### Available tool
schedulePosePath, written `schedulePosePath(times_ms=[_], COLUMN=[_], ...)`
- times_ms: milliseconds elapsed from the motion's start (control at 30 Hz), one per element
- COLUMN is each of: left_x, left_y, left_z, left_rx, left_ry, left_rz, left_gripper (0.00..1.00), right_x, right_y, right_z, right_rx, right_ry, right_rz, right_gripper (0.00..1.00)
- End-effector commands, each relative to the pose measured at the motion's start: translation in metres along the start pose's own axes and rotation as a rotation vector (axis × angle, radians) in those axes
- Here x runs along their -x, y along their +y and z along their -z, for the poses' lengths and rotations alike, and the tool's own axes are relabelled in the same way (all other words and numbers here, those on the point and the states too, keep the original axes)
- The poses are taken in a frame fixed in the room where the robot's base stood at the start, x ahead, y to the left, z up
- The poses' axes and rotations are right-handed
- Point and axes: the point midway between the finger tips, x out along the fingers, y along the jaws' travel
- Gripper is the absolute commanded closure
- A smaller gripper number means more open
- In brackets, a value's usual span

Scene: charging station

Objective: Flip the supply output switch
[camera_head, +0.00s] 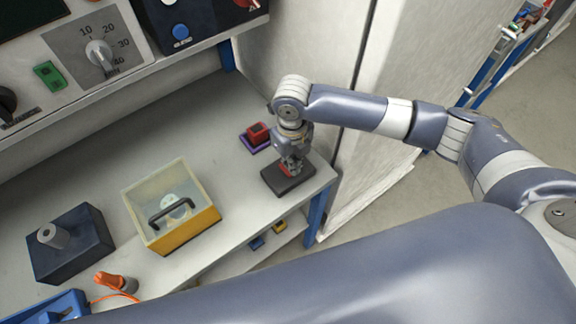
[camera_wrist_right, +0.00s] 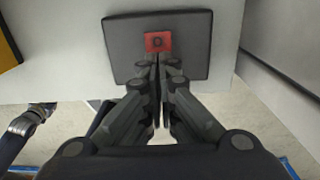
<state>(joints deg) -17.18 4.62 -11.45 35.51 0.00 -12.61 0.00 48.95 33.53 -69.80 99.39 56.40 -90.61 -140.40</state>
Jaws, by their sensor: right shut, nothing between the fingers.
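A flat black box (camera_head: 296,186) lies near the right end of the bench, with a red switch (camera_head: 284,170) on its top. In the right wrist view the black box (camera_wrist_right: 190,36) fills the top middle, and the red switch (camera_wrist_right: 158,41) shows a dark round mark. My right gripper (camera_head: 291,166) points down over the box, shut and empty. In the wrist view its closed fingertips (camera_wrist_right: 157,58) are at the near edge of the red switch; I cannot tell whether they touch it. My left gripper does not show.
A red block on a purple base (camera_head: 257,136) stands just behind the box. A clear-lidded yellow case (camera_head: 182,232), a dark box with a knob (camera_head: 70,243) and an orange plug (camera_head: 117,282) are to the left. A control panel (camera_head: 90,48) hangs above. A pale cabinet wall rises at right.

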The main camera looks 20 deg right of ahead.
Motion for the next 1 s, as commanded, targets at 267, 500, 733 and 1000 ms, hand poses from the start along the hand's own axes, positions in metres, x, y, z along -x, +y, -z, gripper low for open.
schedulePosePath(times_ms=[267, 500, 733, 1000], left_x=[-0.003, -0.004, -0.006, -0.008], left_y=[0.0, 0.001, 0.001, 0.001], left_z=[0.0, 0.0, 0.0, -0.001], left_rx=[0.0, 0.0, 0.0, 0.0], left_ry=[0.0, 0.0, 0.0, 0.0], left_rz=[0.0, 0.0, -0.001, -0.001], left_gripper=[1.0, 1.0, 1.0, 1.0], right_x=[-0.005, -0.009, -0.012, -0.016], right_y=[0.0, 0.0, 0.001, 0.001], right_z=[0.0, 0.0, 0.0, 0.0], right_rx=[0.001, 0.001, 0.001, 0.001], right_ry=[0.0, 0.0, 0.0, 0.0], right_rz=[0.0, 0.0, -0.001, -0.001], right_gripper=[1.0, 1.0, 1.0, 1.0])
